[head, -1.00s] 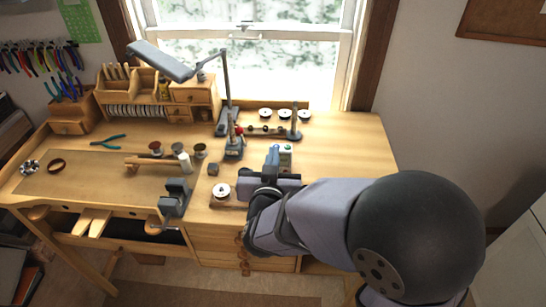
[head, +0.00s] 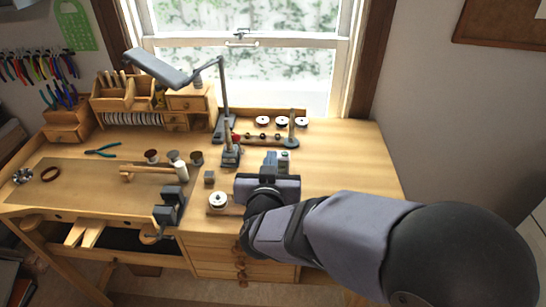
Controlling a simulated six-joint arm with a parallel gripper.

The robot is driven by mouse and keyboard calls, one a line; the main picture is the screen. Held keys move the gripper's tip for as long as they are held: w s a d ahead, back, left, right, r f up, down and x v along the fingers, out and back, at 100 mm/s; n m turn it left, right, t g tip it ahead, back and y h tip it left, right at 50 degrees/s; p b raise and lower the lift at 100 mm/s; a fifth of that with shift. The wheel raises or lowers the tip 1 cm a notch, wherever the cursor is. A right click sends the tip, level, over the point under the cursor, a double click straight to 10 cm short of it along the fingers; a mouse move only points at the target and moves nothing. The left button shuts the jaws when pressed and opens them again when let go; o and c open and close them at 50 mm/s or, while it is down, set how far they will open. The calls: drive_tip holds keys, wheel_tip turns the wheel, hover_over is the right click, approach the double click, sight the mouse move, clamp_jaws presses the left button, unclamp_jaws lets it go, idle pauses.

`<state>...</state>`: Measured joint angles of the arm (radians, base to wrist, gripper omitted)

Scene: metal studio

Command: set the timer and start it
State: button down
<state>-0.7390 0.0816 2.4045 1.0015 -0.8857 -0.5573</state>
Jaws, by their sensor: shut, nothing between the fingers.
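A small pale box with a greenish spot on its front (head: 284,156) stands on the bench, and it looks like the timer. Its lower and left parts are hidden behind my gripper, and its dial or buttons are too small to read. My gripper (head: 269,157) is shut and empty. Its fingers point away toward the back of the bench, at the box's left side in the picture. I cannot tell whether they touch it.
A white-topped round piece on a wooden base (head: 218,201) and a small grey block (head: 209,177) lie left of my gripper. The bench's right side is clear.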

drive_tip(key=shift+w, duration=0.15)
drive_tip(key=w+f+p, duration=0.3)
drive_tip(key=w+f, duration=0.3)
drive_tip(key=w, duration=0.3)
drive_tip(key=shift+w+f, duration=0.2)
idle(0.4)
